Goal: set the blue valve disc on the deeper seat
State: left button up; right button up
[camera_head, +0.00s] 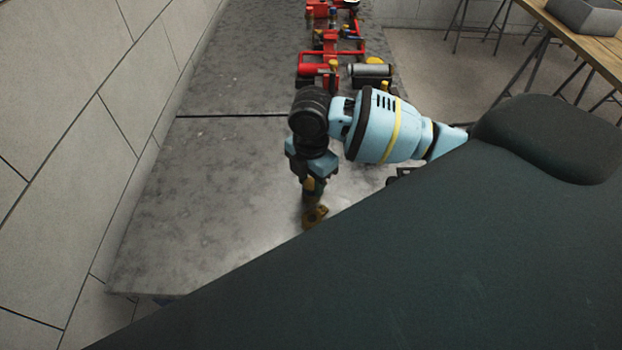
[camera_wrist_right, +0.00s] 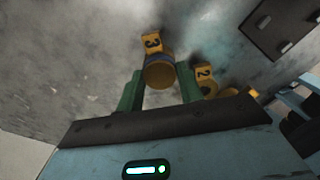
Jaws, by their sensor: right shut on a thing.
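In the right wrist view my right gripper (camera_wrist_right: 159,88) is shut on the blue valve disc (camera_wrist_right: 159,60), a blue band with a round brass-coloured stem end (camera_wrist_right: 159,76) facing the camera. Just past it is a yellow seat tagged 3 (camera_wrist_right: 152,42); I cannot tell whether the disc touches it. A seat tagged 2 (camera_wrist_right: 204,73) lies to the right, partly behind a finger. In the head view my right gripper (camera_head: 313,190) points down at the bench, with a brass seat (camera_head: 316,218) by its tips. The disc is hard to make out there. My left gripper is not in view.
The grey bench (camera_head: 210,190) is clear left of the gripper. Red pump parts (camera_head: 320,68) and a grey cylinder (camera_head: 369,69) stand at its far end. A dark flat plate (camera_wrist_right: 284,25) lies at the wrist view's upper right. A wall borders the bench's left.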

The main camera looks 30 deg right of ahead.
jog(key=o, duration=1.2)
notch_tip(320, 180, up, 8)
jog(key=shift+f, duration=0.1)
dwell(0.5)
